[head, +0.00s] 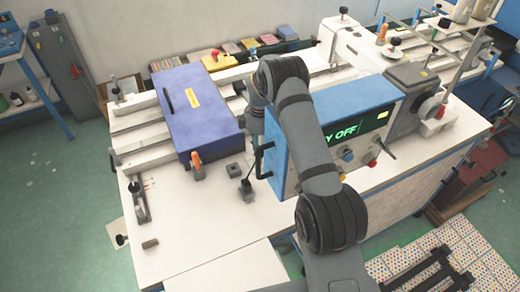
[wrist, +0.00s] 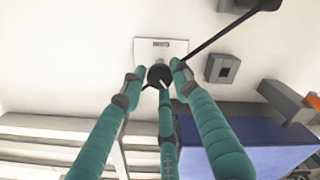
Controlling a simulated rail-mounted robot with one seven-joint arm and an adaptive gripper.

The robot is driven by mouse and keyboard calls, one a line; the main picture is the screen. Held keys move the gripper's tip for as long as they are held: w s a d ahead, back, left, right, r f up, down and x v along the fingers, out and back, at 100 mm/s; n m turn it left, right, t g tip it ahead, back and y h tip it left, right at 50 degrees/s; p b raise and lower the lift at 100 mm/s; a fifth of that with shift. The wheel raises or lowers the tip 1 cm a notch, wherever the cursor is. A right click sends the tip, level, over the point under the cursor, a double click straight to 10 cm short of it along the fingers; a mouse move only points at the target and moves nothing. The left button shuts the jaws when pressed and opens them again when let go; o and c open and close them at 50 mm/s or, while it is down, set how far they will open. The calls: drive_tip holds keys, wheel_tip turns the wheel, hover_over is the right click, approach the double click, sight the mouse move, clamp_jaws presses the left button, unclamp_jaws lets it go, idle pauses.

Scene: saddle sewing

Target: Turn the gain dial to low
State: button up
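In the wrist view a round black knob (wrist: 160,74) with a pale pointer mark sits on a small white plate (wrist: 176,48). The plate's dark label is too small to read, so I cannot tell if this is the gain dial. My gripper (wrist: 155,77) is open. Its teal fingers are spread, with the knob showing between their tips; I cannot tell whether they touch it. In the head view my arm hides most of the gripper. There, a blue control box (head: 364,98) has a green "OFF" display (head: 350,133), with a blue-and-yellow knob (head: 347,155) and a red knob (head: 373,163) below.
A purple-blue box (head: 195,120) stands left of my arm, with an orange-topped knob (head: 196,160) at its front. A dark rod (wrist: 225,33) runs close beside the black knob. A grey block (wrist: 222,68) lies to its right. The white tabletop (head: 190,235) is mostly clear in front.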

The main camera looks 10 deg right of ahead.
drive_tip(key=o, duration=0.3)
drive_tip(key=shift+o, duration=0.2)
wheel_tip(320, 180, up, 12)
idle(0.5)
